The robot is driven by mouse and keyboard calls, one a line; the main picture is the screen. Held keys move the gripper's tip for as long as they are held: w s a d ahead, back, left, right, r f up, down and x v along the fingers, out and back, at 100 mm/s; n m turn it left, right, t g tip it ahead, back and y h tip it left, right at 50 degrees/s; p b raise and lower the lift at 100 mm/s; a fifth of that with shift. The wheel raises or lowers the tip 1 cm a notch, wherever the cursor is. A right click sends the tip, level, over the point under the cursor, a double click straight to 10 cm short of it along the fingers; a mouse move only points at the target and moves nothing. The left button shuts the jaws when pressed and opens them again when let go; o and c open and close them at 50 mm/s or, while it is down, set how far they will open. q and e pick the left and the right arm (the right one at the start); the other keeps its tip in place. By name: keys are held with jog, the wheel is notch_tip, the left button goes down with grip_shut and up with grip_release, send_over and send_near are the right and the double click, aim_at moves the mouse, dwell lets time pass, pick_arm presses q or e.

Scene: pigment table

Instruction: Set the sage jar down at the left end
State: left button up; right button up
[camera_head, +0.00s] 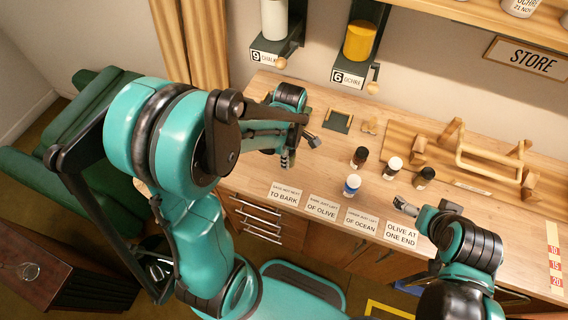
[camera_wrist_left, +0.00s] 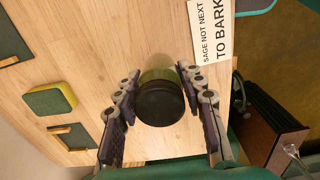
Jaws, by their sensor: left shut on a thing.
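In the left wrist view the sage jar (camera_wrist_left: 160,99), with a black lid and a greenish body, sits between the fingers of my left gripper (camera_wrist_left: 163,108), which is shut on it. In the head view my left gripper (camera_head: 288,158) is over the left part of the table (camera_head: 330,165), and the jar is hidden there. I cannot tell whether the jar touches the wood. My right gripper (camera_head: 401,207) is low near the front edge, right of the jars; its jaw opening is unclear.
Several jars stand mid-table: a dark-lidded one (camera_head: 359,157), a white one (camera_head: 393,164), a blue-and-white one (camera_head: 352,185) and a black one (camera_head: 424,177). Clue cards (camera_head: 285,195) line the front edge. A wooden rack (camera_head: 490,158) is at the right; a green-topped block (camera_wrist_left: 49,99) lies left.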

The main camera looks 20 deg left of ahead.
pick_arm(q)
jog(key=shift+a+f, duration=0.4)
jog(key=shift+a, duration=0.15)
notch_tip(320, 180, down, 3)
jog(key=shift+s+f+b, duration=0.1)
jog(key=shift+f+b, duration=0.1)
jog(key=shift+b, duration=0.45)
jog(key=shift+f, duration=0.3)
jog(key=shift+f, duration=0.1)
jog(key=o, duration=1.2)
jog(key=shift+o, duration=0.2)
